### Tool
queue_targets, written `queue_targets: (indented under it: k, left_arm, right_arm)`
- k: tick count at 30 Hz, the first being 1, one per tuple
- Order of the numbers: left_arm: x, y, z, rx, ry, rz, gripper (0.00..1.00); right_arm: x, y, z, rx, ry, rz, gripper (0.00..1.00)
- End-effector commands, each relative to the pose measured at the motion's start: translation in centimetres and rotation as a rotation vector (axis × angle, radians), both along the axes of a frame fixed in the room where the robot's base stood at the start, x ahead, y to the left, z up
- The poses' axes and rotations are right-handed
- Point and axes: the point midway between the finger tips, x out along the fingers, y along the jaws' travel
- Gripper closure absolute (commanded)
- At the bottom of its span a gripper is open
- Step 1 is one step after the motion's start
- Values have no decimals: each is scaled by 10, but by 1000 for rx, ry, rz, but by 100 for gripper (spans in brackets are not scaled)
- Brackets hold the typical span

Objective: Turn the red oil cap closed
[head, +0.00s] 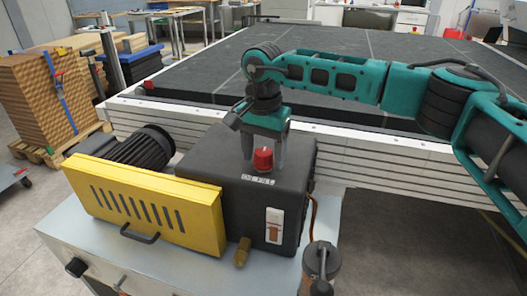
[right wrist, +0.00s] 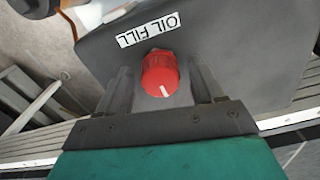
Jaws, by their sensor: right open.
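The red oil cap (head: 263,160) stands on top of the dark grey pump housing (head: 195,155), behind the "OIL FILL" label (head: 258,182). In the right wrist view the cap (right wrist: 160,73) shows a short white line on its top, pointing toward the gripper's base. My right gripper (head: 264,156) reaches down from above with its fingers open, one on each side of the cap. In the right wrist view a gap shows between the cap and each finger, so I see no contact. My left gripper is not in view.
A yellow slotted guard (head: 150,208) and a black motor (head: 138,147) sit left of the housing. A sight glass (head: 274,225) and brass fitting (head: 242,252) are on its front. A large dark table (head: 340,50) lies behind. Stacked boards (head: 38,95) stand at left.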

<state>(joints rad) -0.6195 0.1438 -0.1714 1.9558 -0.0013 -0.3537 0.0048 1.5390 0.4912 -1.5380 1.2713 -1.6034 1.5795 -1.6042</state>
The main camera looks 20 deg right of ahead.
Motion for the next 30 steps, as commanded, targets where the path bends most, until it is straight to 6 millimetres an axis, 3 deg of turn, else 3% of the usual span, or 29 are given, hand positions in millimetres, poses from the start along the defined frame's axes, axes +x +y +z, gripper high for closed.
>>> queue_targets:
  k: [3, 20, 30]
  left_arm:
    - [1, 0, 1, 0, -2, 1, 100]
    - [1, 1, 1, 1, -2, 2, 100]
    - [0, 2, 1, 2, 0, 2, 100]
  right_arm:
    - [0, 0, 0, 0, 0, 0, 35]
    - [0, 0, 0, -1, 1, 0, 88]
    - [0, 0, 0, 0, 1, -50, 89]
